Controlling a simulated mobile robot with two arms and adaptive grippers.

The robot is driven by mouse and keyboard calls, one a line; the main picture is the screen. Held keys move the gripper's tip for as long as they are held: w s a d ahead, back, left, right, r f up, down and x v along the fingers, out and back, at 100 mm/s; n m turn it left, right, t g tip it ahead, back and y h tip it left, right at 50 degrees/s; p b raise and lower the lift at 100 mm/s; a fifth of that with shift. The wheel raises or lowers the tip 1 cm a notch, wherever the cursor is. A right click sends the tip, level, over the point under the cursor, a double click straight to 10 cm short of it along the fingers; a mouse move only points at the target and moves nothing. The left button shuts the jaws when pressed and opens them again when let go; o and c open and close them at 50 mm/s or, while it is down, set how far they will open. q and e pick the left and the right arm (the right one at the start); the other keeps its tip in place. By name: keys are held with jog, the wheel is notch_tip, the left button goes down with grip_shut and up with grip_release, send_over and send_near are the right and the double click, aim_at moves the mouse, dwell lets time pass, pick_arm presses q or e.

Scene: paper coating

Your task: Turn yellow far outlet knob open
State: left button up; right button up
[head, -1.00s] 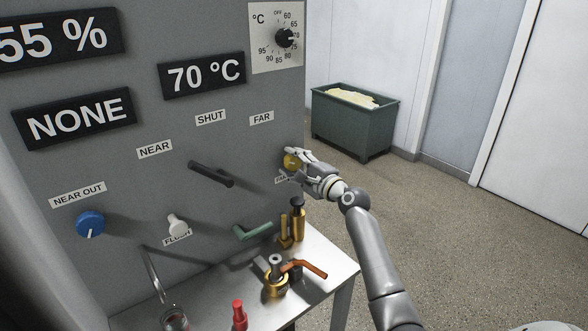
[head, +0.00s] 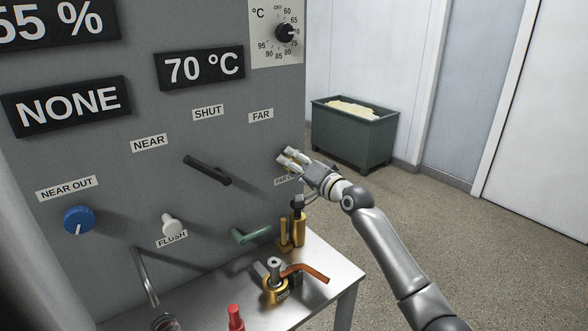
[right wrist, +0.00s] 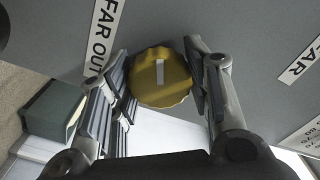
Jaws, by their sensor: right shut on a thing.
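The yellow far outlet knob (right wrist: 161,77) is round with a scalloped edge and a pale pointer mark, and sits on the grey panel beside the "FAR OUT" label (right wrist: 103,35). In the right wrist view my right gripper (right wrist: 160,85) has its fingers on both sides of the knob, shut on it. In the head view the right gripper (head: 291,161) reaches the panel's right edge and mostly hides the knob. My left gripper is not in view.
The panel carries a black selector lever (head: 208,171), a blue near-out knob (head: 79,220) and a white flush knob (head: 172,224). A green bin (head: 353,138) stands behind on open floor.

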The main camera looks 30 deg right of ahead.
jog(key=n+b, duration=0.1)
jog(key=n, duration=0.2)
jog(key=shift+f+n, duration=0.15)
jog(key=shift+n, duration=1.95)
jog(key=o, duration=1)
jog(key=shift+s, duration=0.15)
jog(key=shift+s+d, duration=0.15)
jog(key=shift+s, duration=1.8)
jog(key=shift+s+d, duration=0.2)
jog(key=shift+s, duration=1.8)
jog(key=shift+s+d, duration=0.15)
jog(key=shift+s, duration=1.8)
